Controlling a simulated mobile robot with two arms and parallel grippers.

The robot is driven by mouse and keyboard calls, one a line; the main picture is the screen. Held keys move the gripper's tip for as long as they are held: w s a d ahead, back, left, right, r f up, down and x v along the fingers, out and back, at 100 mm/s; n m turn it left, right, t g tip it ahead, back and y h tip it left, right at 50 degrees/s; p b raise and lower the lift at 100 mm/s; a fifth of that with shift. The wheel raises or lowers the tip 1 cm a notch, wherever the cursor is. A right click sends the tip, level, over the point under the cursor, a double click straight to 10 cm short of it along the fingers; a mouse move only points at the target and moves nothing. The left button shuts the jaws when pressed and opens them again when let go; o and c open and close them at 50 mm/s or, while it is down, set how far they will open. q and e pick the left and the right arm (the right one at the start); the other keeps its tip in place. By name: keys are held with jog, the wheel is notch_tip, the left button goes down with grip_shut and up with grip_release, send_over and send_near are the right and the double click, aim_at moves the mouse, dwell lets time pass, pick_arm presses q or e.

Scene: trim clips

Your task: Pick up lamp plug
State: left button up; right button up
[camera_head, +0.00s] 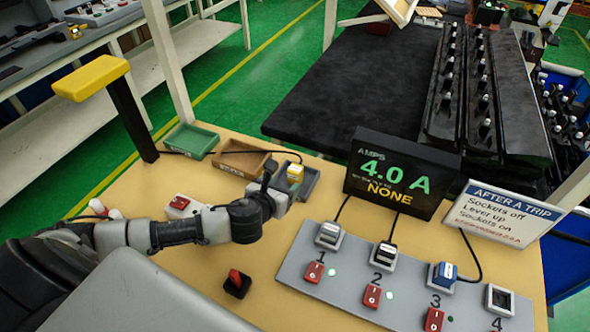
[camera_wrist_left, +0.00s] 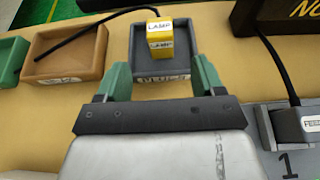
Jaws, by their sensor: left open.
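The yellow lamp plug (camera_head: 295,173) stands in the small grey tray (camera_head: 312,180) on the table. In the left wrist view the plug (camera_wrist_left: 160,47), labelled LAMP, is at the back middle of the grey tray (camera_wrist_left: 196,58), with a black cord leading left. My left gripper (camera_head: 278,190) is beside the tray in the head view. In the left wrist view its green fingers (camera_wrist_left: 163,80) are apart and empty, with the plug beyond the gap between them. My right gripper is not in view.
A brown tray (camera_head: 238,153) and a green tray (camera_head: 190,138) are left of the grey one. A grey socket panel (camera_head: 400,299) with numbered sockets and red switches lies at the right. The AMPS display (camera_head: 401,169) stands behind it. A yellow lamp (camera_head: 91,77) stands at the left.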

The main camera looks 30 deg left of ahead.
aim_at(292, 174)
pick_arm(q)
jog(key=shift+x, duration=0.85)
jog(key=shift+w+d, duration=0.1)
jog(key=shift+w, duration=0.2)
jog(key=p+x, duration=0.1)
jog(key=x, duration=0.3)
jog(key=shift+w, duration=0.25)
jog(key=shift+w+f, duration=0.25)
jog(key=shift+w, duration=0.1)
jog(key=c, duration=1)
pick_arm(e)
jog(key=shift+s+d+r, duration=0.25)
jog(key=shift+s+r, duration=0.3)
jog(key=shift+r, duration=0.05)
pick_arm(q)
jog(key=shift+r, duration=0.15)
jog(key=shift+c, duration=0.2)
